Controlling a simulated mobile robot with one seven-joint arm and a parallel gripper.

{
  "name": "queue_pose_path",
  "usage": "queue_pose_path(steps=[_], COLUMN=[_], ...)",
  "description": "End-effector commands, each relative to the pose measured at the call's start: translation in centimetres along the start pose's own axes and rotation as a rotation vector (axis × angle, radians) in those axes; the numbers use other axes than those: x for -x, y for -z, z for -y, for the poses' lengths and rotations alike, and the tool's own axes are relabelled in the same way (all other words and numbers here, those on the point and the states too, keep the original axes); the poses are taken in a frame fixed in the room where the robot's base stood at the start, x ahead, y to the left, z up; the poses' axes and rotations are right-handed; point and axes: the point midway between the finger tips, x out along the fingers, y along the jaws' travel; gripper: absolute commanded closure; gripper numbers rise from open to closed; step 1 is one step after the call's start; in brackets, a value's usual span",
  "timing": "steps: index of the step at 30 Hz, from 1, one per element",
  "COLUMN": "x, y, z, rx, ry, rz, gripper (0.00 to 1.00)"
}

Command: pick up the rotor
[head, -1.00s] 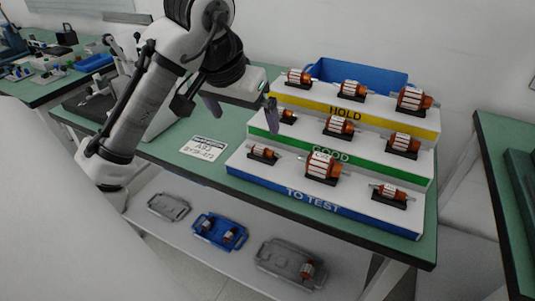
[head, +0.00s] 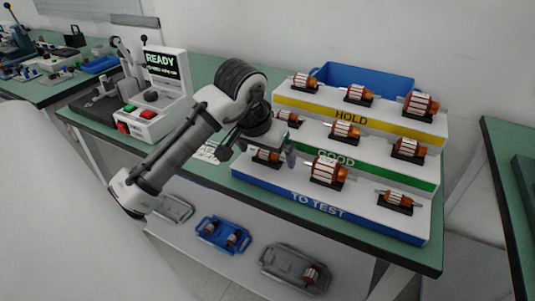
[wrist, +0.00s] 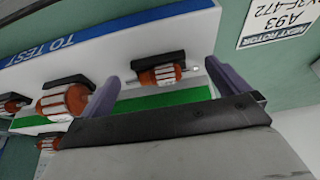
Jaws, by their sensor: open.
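Several copper-and-white rotors on black cradles stand on a three-step rack. On the TO TEST step, a small left rotor (head: 266,156), a larger middle rotor (head: 327,170) and a right rotor (head: 396,198) stand in a row. My gripper (head: 258,155) is open and empty over the left end of this step. In the wrist view, the small left rotor (wrist: 164,76) shows between my two spread fingers (wrist: 165,90), apart from both. The larger rotor (wrist: 64,102) is beside one finger and partly hidden.
A card (wrist: 277,20) reading NEXT ROTOR A93 lies on the green bench, left of the rack. The GOOD and HOLD steps (head: 345,114) rise behind. A tester (head: 158,105) shows READY. A blue bin (head: 365,80) stands behind; trays (head: 222,234) lie on the lower shelf.

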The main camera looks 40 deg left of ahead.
Motion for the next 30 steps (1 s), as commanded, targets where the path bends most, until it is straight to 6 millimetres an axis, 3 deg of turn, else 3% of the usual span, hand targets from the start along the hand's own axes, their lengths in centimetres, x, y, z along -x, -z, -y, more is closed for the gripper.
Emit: queue_pose_path(steps=[5, 14, 23, 30], x=[0.0, 0.0, 0.2, 2.5], y=[0.0, 0.0, 0.1, 1.1], z=[0.0, 0.0, 0.0, 0.0], rx=[0.000, 0.000, -0.001, -0.001], ry=[0.000, 0.000, 0.001, 0.001], rz=[0.000, 0.000, -0.001, -0.002], gripper=[0.00, 0.39, 0.40, 0.40])
